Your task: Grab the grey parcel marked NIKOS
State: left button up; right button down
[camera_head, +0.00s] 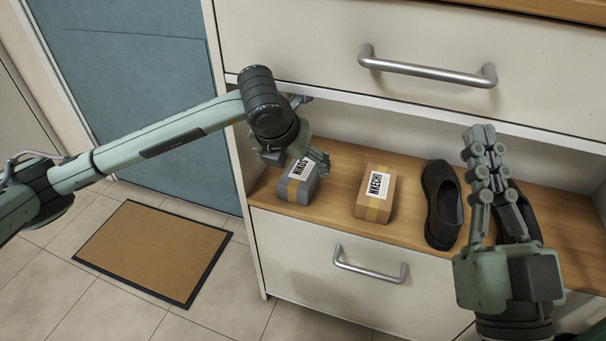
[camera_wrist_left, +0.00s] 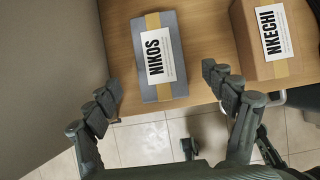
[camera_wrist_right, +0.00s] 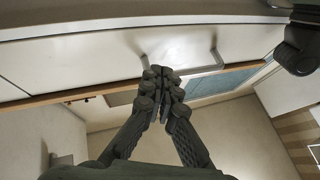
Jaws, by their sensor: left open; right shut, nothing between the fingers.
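The grey parcel marked NIKOS (camera_head: 297,187) sits at the left end of the wooden shelf, with a tan band and a white label. My left gripper (camera_head: 296,160) is at the parcel and hides part of its label in the head view. In the left wrist view the NIKOS parcel (camera_wrist_left: 160,57) lies ahead of the open fingers of my left gripper (camera_wrist_left: 166,92), with nothing held between them. My right gripper (camera_head: 482,135) is shut and empty, raised in front of the shelf's right part. It also shows in the right wrist view (camera_wrist_right: 162,75).
A brown parcel marked NKECHI (camera_head: 375,193) stands to the right of the grey one, with a gap between. A pair of dark shoes (camera_head: 441,207) is further right. A drawer with a handle (camera_head: 427,70) is above the shelf, another handle (camera_head: 369,268) below. A doormat (camera_head: 152,249) lies on the floor.

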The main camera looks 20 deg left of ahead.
aim_at(301, 170)
pick_arm(q)
jog(key=shift+w+f, duration=0.1)
jog(key=shift+w, duration=0.35)
jog(key=shift+b+x, duration=0.3)
jog(key=shift+x, duration=2.05)
jog(key=shift+f+b, duration=0.3)
jog(key=shift+b, duration=0.2)
jog(key=c, duration=1.4)
jog(key=shift+o, duration=0.2)
jog(key=shift+r, duration=0.1)
